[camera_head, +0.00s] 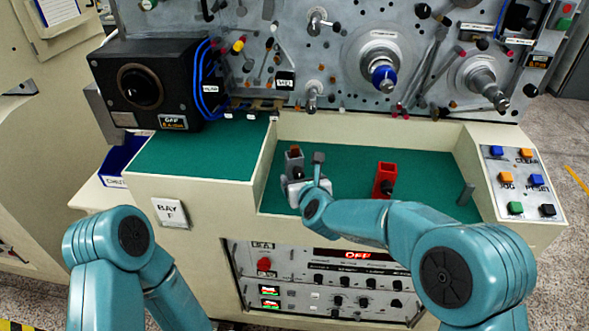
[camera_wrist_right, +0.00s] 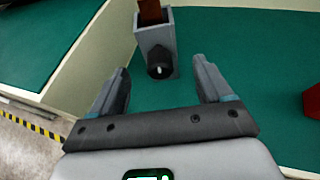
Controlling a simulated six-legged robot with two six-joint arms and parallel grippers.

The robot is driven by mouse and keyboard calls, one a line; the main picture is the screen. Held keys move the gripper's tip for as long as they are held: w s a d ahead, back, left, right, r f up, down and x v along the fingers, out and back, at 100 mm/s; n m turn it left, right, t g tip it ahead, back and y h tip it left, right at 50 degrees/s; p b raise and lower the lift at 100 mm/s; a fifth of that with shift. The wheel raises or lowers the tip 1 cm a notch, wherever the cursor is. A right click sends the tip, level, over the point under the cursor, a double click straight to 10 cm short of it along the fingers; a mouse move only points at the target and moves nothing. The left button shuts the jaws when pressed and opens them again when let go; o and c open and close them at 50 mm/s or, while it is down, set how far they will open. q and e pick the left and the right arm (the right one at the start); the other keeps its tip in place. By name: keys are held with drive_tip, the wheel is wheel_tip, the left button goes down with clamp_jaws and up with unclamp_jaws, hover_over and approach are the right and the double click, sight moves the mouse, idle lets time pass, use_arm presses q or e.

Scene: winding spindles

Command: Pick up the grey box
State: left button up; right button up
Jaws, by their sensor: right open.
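The grey box (camera_head: 294,162) stands upright on the green recessed surface of the machine, near its left end. My right gripper (camera_head: 304,170) is open and at the box in the head view. In the wrist view its fingers (camera_wrist_right: 161,74) lie on either side of the knob, with gaps showing and nothing gripped. My left arm is in the head view, but its gripper is not.
A red box (camera_head: 383,177) with a black knob stands to the right; its edge shows in the wrist view (camera_wrist_right: 312,103). A cream wall bounds the recess on the left. A grey peg (camera_head: 466,194) stands at the right. Spindles project from the panel (camera_head: 340,90) behind.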

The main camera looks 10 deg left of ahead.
sight(297, 167)
drive_tip(key=p+x, duration=0.2)
drive_tip(key=x, duration=0.2)
drive_tip(key=shift+w+p, duration=0.2)
drive_tip(key=shift+p, duration=0.2)
drive_tip(key=shift+w+a+f, duration=0.2)
drive_tip(key=shift+w+f, duration=0.1)
drive_tip(key=shift+w, duration=0.15)
drive_tip(key=c, duration=1.3)
drive_tip(key=shift+r, duration=0.55)
wheel_tip(297, 167, up, 8)
drive_tip(key=shift+r+p, duration=0.2)
drive_tip(key=shift+p, duration=0.8)
wheel_tip(297, 167, up, 11)
drive_tip(key=p, duration=0.5)
drive_tip(key=shift+f+p, duration=0.15)
drive_tip(key=shift+p, duration=0.2)
drive_tip(key=shift+f, duration=0.1)
wheel_tip(297, 167, down, 19)
drive_tip(key=b, duration=1.9)
drive_tip(key=shift+f+b, duration=0.65)
drive_tip(key=shift+b, duration=0.05)
